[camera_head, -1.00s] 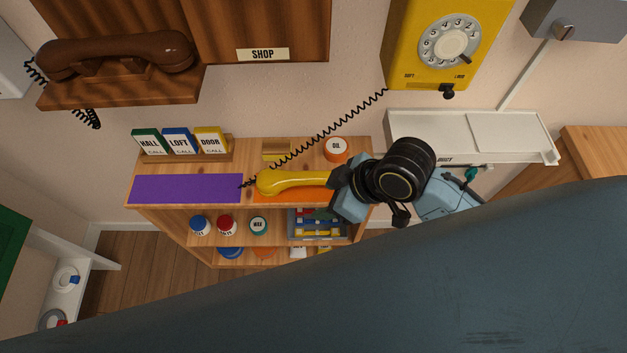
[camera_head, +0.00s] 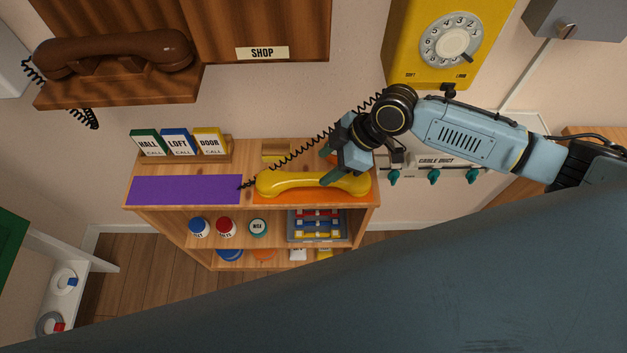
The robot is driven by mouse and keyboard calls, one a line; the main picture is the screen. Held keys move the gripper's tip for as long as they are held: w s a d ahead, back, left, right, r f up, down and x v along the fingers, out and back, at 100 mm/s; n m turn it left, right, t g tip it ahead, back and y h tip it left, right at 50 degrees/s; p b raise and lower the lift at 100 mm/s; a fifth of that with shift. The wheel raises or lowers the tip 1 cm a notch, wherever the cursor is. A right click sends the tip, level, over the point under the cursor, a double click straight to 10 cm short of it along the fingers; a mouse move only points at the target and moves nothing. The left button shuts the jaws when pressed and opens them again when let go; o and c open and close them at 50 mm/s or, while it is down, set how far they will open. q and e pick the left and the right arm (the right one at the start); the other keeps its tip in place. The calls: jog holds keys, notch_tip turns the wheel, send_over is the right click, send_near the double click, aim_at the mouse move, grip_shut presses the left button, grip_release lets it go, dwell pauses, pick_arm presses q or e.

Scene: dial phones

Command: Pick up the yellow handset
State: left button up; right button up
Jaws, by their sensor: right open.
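The yellow handset (camera_head: 290,184) lies lengthwise on the orange mat (camera_head: 300,198) on top of the wooden shelf. A black coiled cord (camera_head: 310,143) runs from its left end up toward the yellow dial phone (camera_head: 440,45) on the wall. My right gripper (camera_head: 333,170) is open, its fingers pointing down-left over the right half of the handset. One dark green finger overlaps the handset's handle; I cannot tell whether it touches. My left gripper is not in view.
A purple mat (camera_head: 185,189) lies left on the shelf top. Label cards (camera_head: 180,143) stand behind it. The brown handset (camera_head: 115,52) rests on a wall phone at upper left. A white cable duct (camera_head: 450,155) with green knobs is at right. My blue-grey body part covers the lower right.

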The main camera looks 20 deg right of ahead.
aim_at(314, 176)
jog(key=shift+x, duration=1.85)
jog(key=b+x, duration=0.1)
jog(key=x, duration=0.3)
jog(key=shift+f, duration=0.35)
jog(key=c, duration=1.2)
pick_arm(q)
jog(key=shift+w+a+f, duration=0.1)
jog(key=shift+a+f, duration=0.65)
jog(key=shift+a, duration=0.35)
pick_arm(e)
jog(key=shift+r, duration=0.1)
